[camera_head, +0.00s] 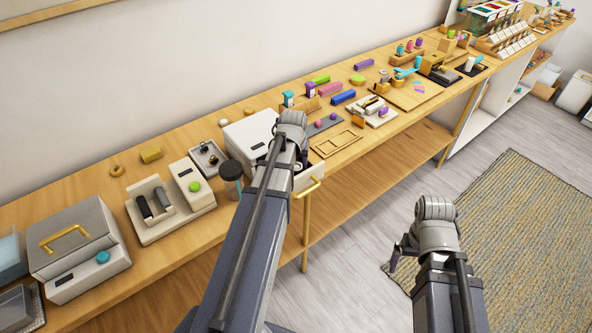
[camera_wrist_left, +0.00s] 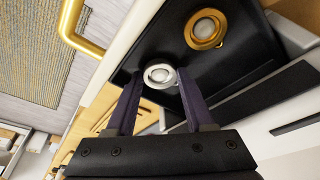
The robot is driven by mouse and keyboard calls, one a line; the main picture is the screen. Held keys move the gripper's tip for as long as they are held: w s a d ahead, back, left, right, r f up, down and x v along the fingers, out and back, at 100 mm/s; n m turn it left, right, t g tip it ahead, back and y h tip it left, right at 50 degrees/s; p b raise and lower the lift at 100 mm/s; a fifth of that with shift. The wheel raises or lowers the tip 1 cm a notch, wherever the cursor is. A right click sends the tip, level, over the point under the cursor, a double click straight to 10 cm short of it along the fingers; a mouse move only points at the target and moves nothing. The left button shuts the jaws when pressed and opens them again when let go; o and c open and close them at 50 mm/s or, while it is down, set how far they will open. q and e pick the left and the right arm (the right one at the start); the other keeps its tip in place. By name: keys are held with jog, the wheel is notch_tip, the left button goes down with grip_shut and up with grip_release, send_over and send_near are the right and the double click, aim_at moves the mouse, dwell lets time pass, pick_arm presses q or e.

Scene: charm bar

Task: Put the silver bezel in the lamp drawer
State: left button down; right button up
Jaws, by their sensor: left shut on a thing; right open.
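The silver bezel (camera_wrist_left: 160,76), a small ring with a pale centre, is between the fingertips of my left gripper (camera_wrist_left: 160,80) in the left wrist view. The gripper is shut on it. Behind it is the black inside of the open drawer (camera_wrist_left: 243,58), where a gold bezel (camera_wrist_left: 204,29) lies. I cannot tell whether the silver bezel touches the drawer floor. In the head view the drawer front (camera_head: 311,177) sticks out from the white unit (camera_head: 248,135); my left arm hides the bezel and fingertips. My right gripper (camera_head: 397,254) is open and empty, over the floor.
A gold handle (camera_wrist_left: 76,28) is on the drawer front. A dark-lidded cup (camera_head: 231,172) stands left of my left arm. A wooden frame (camera_head: 337,143) lies right of the drawer on the long bench. The rug (camera_head: 510,230) and floor in front are clear.

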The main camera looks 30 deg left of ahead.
pick_arm(q)
jog(key=shift+f, duration=0.15)
pick_arm(e)
jog(key=shift+f, duration=0.15)
pick_arm(q)
jog(key=shift+f, duration=0.1)
pick_arm(e)
jog(key=shift+f, duration=0.1)
pick_arm(q)
jog(key=shift+f, duration=0.15)
jog(key=shift+c, duration=1.4)
grip_release()
jog(key=p+v, duration=1.2)
jog(key=shift+r, duration=0.2)
pick_arm(e)
notch_tip(320, 180, up, 12)
pick_arm(q)
jog(key=shift+f, duration=0.1)
pick_arm(e)
jog(key=shift+f, duration=0.25)
